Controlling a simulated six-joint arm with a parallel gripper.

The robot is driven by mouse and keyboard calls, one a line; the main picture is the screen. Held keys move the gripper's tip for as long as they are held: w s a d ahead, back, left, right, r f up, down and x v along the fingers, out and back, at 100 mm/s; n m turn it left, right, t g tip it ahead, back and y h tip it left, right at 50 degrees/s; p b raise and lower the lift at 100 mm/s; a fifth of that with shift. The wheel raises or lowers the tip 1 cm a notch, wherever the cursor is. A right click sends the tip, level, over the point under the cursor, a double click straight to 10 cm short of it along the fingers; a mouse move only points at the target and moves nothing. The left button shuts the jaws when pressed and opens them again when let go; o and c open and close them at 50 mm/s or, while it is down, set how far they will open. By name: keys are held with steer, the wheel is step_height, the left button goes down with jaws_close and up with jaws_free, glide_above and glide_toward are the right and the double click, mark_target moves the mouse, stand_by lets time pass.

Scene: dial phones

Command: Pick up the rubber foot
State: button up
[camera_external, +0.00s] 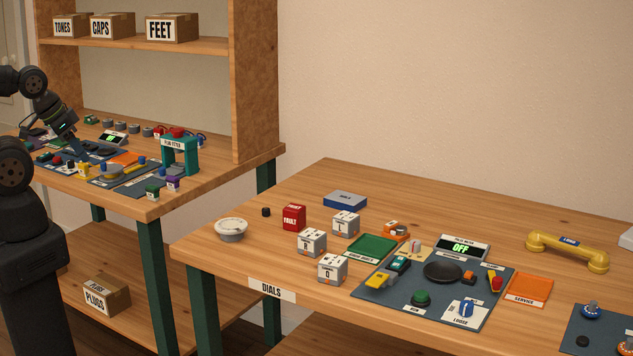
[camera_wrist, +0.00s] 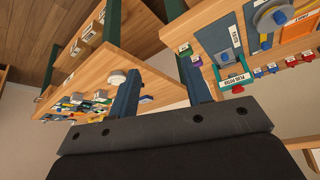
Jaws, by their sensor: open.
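A small black piece (camera_external: 265,212), which looks like a rubber foot, stands on the near bench between the white round dial and the red box. A second small black piece (camera_external: 582,340) lies on the dark mat at the lower right; I cannot tell which is the rubber foot. My gripper (camera_external: 78,150) is over the far bench at the left, well away from both. In the wrist view my gripper (camera_wrist: 161,68) shows two blue fingers spread apart with nothing between them. I cannot make out a black piece there.
The white dial (camera_external: 231,230), red box (camera_external: 293,217) and several white cubes crowd the near bench (camera_external: 205,255). A teal stand (camera_external: 180,153) rises beside my gripper. A FEET box (camera_external: 172,28) sits on the shelf. A gap separates the benches.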

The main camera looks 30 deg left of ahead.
steer(key=w+d+r+m, duration=0.1)
steer(key=w+d+r, duration=0.3)
steer(key=w+d, duration=0.25)
steer(key=m+g+h, duration=0.1)
steer(key=m+g, duration=0.1)
steer(key=m, duration=0.1)
glide_above(264, 209)
steer(key=s+a, duration=0.5)
step_height(264, 209, down, 7)
steer(key=x, duration=1.7)
steer(key=shift+w, duration=0.15)
jaws_close()
